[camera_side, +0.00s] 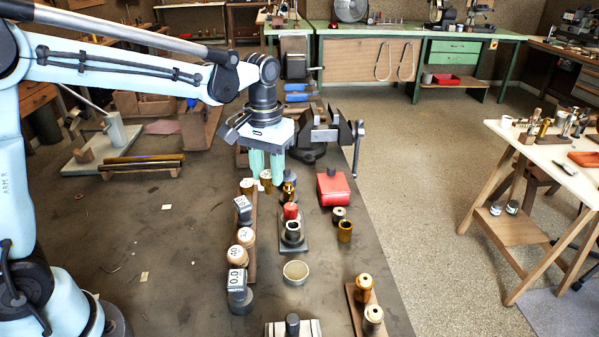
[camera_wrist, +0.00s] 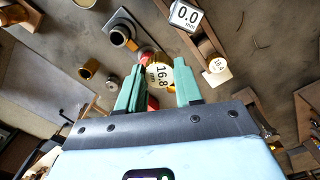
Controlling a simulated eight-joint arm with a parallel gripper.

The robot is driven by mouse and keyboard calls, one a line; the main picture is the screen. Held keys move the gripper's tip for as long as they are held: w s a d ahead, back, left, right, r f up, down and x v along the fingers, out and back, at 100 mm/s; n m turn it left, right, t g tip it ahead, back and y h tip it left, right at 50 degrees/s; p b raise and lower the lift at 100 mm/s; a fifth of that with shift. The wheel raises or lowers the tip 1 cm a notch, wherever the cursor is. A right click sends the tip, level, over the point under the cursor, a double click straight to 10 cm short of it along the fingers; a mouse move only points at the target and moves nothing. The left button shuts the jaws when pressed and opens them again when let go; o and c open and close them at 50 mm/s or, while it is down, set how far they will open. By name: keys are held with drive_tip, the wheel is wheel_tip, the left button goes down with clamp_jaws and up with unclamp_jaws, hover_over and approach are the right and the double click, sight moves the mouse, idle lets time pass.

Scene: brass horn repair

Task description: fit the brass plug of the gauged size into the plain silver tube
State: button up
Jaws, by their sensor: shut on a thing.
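My gripper (camera_side: 267,172) hangs over the bench with green fingers pointing down. It is shut on a brass plug (camera_side: 266,186) with a pale round end. In the wrist view that end reads 16.8 mm on the plug's label (camera_wrist: 159,75), between my fingertips (camera_wrist: 160,68). A silver tube (camera_side: 292,229) stands upright on a dark plate, nearer the side camera than my gripper and apart from it. Its dark open mouth faces up. It appears to show in the wrist view as a ring-mouthed tube (camera_wrist: 119,36). The plug's lower end is partly hidden.
Gauge blocks reading 0.0 (camera_side: 237,279) and plugs with numbered ends (camera_side: 240,256) line a wooden strip. A red cylinder (camera_side: 291,210) stands behind the tube. A red box (camera_side: 334,189), brass sleeve (camera_side: 345,232) and round dish (camera_side: 295,271) are nearby. The bench at left is mostly clear.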

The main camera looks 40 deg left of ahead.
drive_tip(key=d+r, duration=0.1)
drive_tip(key=d, duration=0.6)
drive_tip(key=shift+s+r, duration=0.2)
drive_tip(key=shift+s, duration=0.05)
drive_tip(key=shift+f, duration=0.15)
drive_tip(key=shift+f, duration=2.3)
drive_tip(key=shift+f, duration=1.7)
drive_tip(key=o, duration=1.5)
drive_tip(key=shift+r, duration=3.45)
